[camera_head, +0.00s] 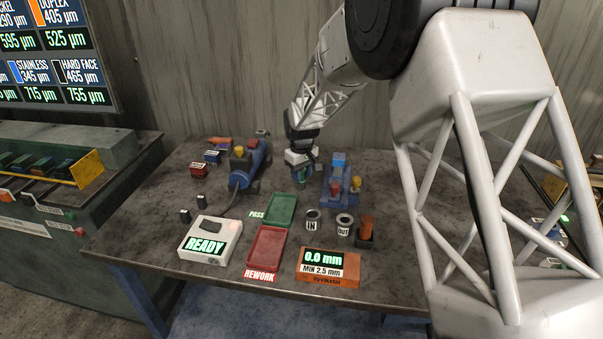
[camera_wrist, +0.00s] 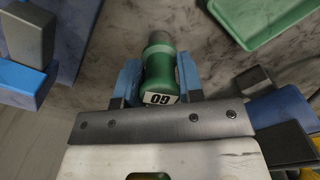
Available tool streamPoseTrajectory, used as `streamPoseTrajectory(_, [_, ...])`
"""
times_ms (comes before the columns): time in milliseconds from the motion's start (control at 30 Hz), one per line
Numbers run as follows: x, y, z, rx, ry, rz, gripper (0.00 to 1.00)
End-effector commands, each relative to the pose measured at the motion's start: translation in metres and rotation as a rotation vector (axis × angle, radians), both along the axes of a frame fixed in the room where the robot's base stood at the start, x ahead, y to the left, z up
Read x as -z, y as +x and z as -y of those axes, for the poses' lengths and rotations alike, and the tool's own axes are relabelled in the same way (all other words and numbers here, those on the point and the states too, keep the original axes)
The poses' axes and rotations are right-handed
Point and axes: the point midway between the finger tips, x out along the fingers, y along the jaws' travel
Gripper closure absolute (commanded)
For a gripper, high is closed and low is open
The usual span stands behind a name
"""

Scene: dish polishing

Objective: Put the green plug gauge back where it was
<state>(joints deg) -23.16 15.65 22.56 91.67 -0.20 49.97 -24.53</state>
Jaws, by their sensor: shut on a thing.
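The green plug gauge (camera_wrist: 160,75) sits between the two blue fingers of my gripper (camera_wrist: 159,84) in the wrist view. It has a grey metal end and a white label reading "GO". My gripper is shut on it. In the head view my gripper (camera_head: 300,165) hangs over the back middle of the table, and the gauge shows only as a small green patch below it. A blue fixture (camera_head: 340,190) with red and yellow parts stands just right of the gripper. I cannot tell whether the gauge touches the table.
A blue machine (camera_head: 250,168) stands left of my gripper. The green PASS tray (camera_head: 282,209), red REWORK tray (camera_head: 266,247), IN cup (camera_head: 312,221) and OUT cup (camera_head: 345,225) lie nearer the front. A white READY box (camera_head: 211,238) and an orange display (camera_head: 328,267) line the front.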

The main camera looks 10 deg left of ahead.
Motion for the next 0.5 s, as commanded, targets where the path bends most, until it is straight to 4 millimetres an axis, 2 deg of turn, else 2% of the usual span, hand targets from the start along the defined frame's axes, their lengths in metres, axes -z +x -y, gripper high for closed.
streamPoseTrajectory(33, [0.0009,0.0000,0.0000,0.000,0.000,0.000,0.64])
streamPoseTrajectory(200, [0.0006,0.0000,0.0000,0.000,0.000,0.000,0.40])
streamPoseTrajectory(500, [-0.0002,0.0000,0.0000,0.000,0.000,0.000,0.40])
